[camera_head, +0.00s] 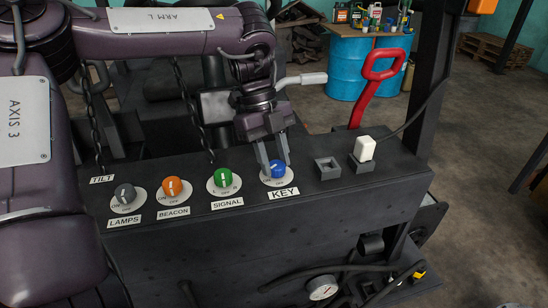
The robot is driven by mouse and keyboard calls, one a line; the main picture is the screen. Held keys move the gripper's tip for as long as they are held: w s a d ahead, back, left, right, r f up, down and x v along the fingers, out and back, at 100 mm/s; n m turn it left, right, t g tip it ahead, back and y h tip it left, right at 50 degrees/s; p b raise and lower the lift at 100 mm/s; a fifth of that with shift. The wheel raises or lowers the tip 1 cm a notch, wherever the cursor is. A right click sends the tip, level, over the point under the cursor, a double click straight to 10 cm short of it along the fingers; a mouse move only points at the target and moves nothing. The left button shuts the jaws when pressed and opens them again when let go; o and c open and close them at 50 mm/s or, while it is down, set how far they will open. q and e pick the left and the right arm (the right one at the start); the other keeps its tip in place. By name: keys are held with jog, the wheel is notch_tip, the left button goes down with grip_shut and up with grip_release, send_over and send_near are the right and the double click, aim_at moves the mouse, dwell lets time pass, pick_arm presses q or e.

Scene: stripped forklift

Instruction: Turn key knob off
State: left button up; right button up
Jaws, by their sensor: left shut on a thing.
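The blue key knob (277,170) sits on a white round dial plate on the dark console (320,205), above the KEY label (284,194). My left gripper (275,168) comes down from above with its two grey fingers on either side of the blue knob, shut on it. A light pointer mark shows on the knob, but its exact setting is too small to tell. The fingers hide part of the knob and its dial plate. My right gripper is not in view.
Grey lamps (125,194), orange beacon (173,187) and green signal (222,178) knobs stand left of the key knob. Right of it are an empty square socket (327,168), a white plug (364,148) with a cable, and a red lever (375,90).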

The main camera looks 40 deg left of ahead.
pick_arm(q)
jog(key=n+t+b, duration=0.1)
jog(key=n+b, duration=0.1)
jog(key=b, duration=0.1)
jog(key=n+t+b, duration=0.1)
jog(key=n+b, duration=0.1)
jog(key=b, duration=0.1)
jog(key=n+b, duration=0.2)
jog(key=b, duration=0.1)
jog(key=shift+s+f+n+t, duration=0.25)
jog(key=shift+n+t, duration=0.15)
jog(key=n+t+b, duration=0.1)
jog(key=n+b, duration=0.1)
jog(key=n, duration=0.1)
jog(key=shift+s+r+b, duration=0.1)
jog(key=shift+b, duration=0.25)
jog(key=shift+d+r+n+t+y+b, duration=0.1)
jog(key=shift+n+t+y+b, duration=0.25)
jog(key=shift+n+b, duration=0.4)
jog(key=shift+n, duration=0.25)
jog(key=o, duration=1)
jog(key=shift+r, duration=0.1)
jog(key=v, duration=0.7)
jog(key=shift+r, duration=0.4)
